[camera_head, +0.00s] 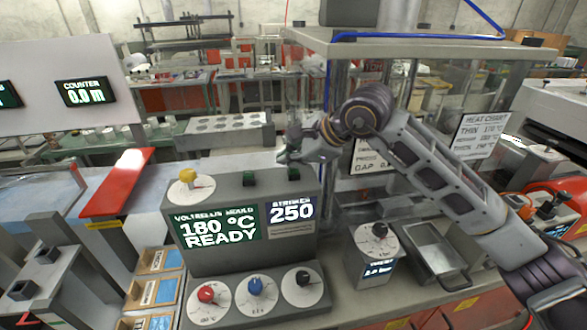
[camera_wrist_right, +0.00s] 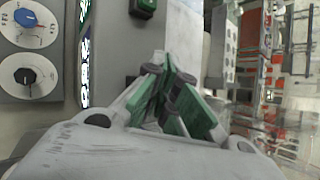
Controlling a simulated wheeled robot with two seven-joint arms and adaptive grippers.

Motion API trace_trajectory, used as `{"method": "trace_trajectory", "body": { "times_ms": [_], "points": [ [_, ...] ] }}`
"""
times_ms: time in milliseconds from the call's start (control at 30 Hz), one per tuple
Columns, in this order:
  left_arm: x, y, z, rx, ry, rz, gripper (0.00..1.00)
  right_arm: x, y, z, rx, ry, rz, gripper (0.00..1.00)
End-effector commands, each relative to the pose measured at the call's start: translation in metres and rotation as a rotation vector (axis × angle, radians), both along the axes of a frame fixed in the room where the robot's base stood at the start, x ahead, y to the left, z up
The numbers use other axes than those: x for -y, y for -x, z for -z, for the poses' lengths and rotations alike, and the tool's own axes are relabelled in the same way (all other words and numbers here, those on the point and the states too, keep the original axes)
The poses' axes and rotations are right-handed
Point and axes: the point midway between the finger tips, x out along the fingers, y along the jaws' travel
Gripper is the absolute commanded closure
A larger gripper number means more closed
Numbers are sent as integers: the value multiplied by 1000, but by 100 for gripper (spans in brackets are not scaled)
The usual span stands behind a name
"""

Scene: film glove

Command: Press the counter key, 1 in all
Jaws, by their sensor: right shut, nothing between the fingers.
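A counter display (camera_head: 85,92) on a pale board at the far left reads 0.0 m. A grey console (camera_head: 222,182) stands in the middle, with two dark green keys on its top, a left one (camera_head: 249,178) and a right one (camera_head: 293,174). No label shows which key belongs to the counter. My right gripper (camera_head: 285,158) is shut and empty, just above and behind the right key. In the right wrist view its closed fingers (camera_wrist_right: 165,95) point along the console, with a green key (camera_wrist_right: 143,6) beyond them. Contact with a key cannot be made out. My left gripper is out of view.
The console has a yellow knob (camera_head: 188,174), and red (camera_head: 207,294), blue (camera_head: 255,286) and black (camera_head: 303,279) knobs at its front. A dial box (camera_head: 372,252) and metal tray (camera_head: 432,252) stand to the right. A glass-sided frame (camera_head: 420,45) rises behind my right arm.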

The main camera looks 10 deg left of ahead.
Motion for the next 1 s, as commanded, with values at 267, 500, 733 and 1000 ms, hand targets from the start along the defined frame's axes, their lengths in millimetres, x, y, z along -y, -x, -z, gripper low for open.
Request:
{"method": "trace_trajectory", "body": {
  "times_ms": [267,500,733,1000],
  "points": [
    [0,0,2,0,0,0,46,0,0,2,0,0,0,100],
    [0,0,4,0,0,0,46,0,0,4,0,0,0,100],
    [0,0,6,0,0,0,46,0,0,5,-1,1,0,100],
    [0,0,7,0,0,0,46,0,0,6,-1,1,1,100]
  ]
}}
